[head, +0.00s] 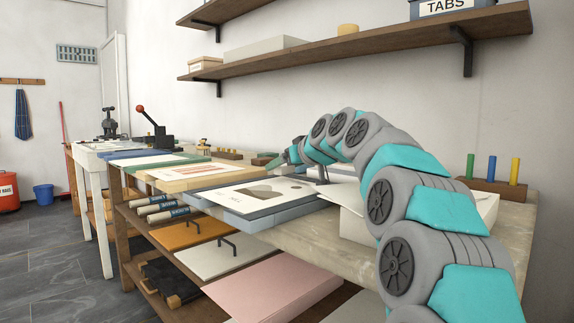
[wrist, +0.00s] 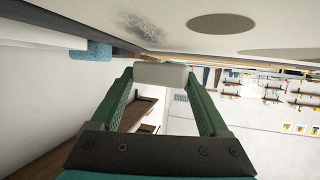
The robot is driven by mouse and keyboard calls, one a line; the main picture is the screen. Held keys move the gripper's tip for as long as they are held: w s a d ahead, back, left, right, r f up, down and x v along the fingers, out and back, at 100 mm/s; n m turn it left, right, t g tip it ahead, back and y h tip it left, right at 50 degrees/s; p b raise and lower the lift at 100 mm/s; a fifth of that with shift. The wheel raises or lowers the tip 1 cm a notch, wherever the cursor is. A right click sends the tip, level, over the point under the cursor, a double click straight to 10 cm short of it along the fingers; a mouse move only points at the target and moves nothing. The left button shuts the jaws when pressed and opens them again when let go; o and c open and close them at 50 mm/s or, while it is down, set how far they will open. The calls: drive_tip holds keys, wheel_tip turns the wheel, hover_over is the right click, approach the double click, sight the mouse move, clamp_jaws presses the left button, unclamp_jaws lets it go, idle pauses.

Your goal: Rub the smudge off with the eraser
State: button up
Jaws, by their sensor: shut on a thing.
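My gripper (wrist: 160,80) has green fingers shut on a pale block, the eraser (wrist: 160,72), held across the fingertips. In the wrist view, which looks upside down, a dark grey, scratchy smudge (wrist: 146,28) lies on a pale sheet (wrist: 185,38), near its edge. The eraser appears just below that edge in the picture, with the smudge beyond it; I cannot tell how far they are apart. In the head view my arm arches over the bench and the gripper (head: 291,156) shows only small; the eraser and smudge cannot be made out there.
A print with grey shapes (head: 232,196) lies on blue-grey boards at the bench front. A wooden block with coloured pegs (head: 492,186) stands at right. A press with a red-knobbed lever (head: 152,128) stands farther left. A wall shelf (head: 360,45) runs above.

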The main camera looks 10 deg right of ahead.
drive_tip(key=shift+w+a+f, duration=0.1)
drive_tip(key=shift+w+f, duration=0.05)
drive_tip(key=shift+f, duration=0.5)
drive_tip(key=shift+r+p, duration=0.65)
drive_tip(key=shift+r, duration=0.25)
drive_tip(key=shift+d+r+p, duration=0.15)
drive_tip(key=shift+r+p, duration=0.5)
drive_tip(key=shift+r, duration=0.55)
drive_tip(key=shift+d+r+p, duration=0.1)
drive_tip(key=shift+r+p, duration=0.5)
drive_tip(key=shift+r, duration=0.55)
drive_tip(key=shift+r, duration=0.1)
drive_tip(key=shift+r+p, duration=1)
drive_tip(key=shift+r, duration=0.45)
